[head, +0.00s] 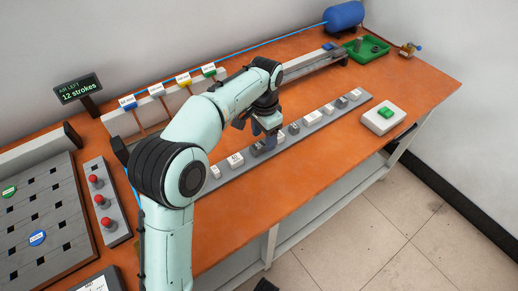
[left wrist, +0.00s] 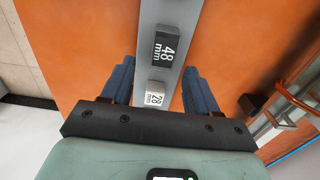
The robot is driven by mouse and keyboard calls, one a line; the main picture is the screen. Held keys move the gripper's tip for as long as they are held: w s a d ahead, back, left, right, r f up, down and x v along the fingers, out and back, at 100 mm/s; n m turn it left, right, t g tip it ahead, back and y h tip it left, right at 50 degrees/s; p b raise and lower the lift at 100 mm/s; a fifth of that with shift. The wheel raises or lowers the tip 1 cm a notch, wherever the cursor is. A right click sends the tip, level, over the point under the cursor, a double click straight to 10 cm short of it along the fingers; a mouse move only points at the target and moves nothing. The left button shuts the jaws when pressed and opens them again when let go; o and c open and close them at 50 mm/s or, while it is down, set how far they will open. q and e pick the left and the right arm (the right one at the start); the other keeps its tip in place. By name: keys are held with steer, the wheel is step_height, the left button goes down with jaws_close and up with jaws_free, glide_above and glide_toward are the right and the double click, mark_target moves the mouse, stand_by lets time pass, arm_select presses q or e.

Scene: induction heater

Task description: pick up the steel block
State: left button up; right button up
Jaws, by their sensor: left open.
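A row of small labelled blocks stands on a long grey rail (head: 328,117) across the bench. The task's steel block is not named on any label I can read, so I cannot tell which it is. My left gripper (head: 266,136) is low over the middle of the row. In the left wrist view its blue fingers (left wrist: 159,72) are open on either side of the rail. A light block marked 28 mm (left wrist: 155,94) lies between them, with nothing gripped. A dark block marked 48 mm (left wrist: 164,50) sits just beyond the fingertips. My right gripper is not in view.
Neighbouring blocks stand close along the rail. A white box with a green button (head: 384,118) is to the right, a green tray (head: 367,48) at the back. Coloured tags (head: 183,80) stand behind my arm. Orange bench top is clear in front of the rail.

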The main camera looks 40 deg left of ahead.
mark_target(264, 143)
arm_select(q)
step_height(264, 143, down, 3)
steer(key=shift+w+a+f+b, duration=0.1)
steer(key=shift+w+b, duration=0.05)
steer(key=shift+b, duration=0.25)
jaws_close()
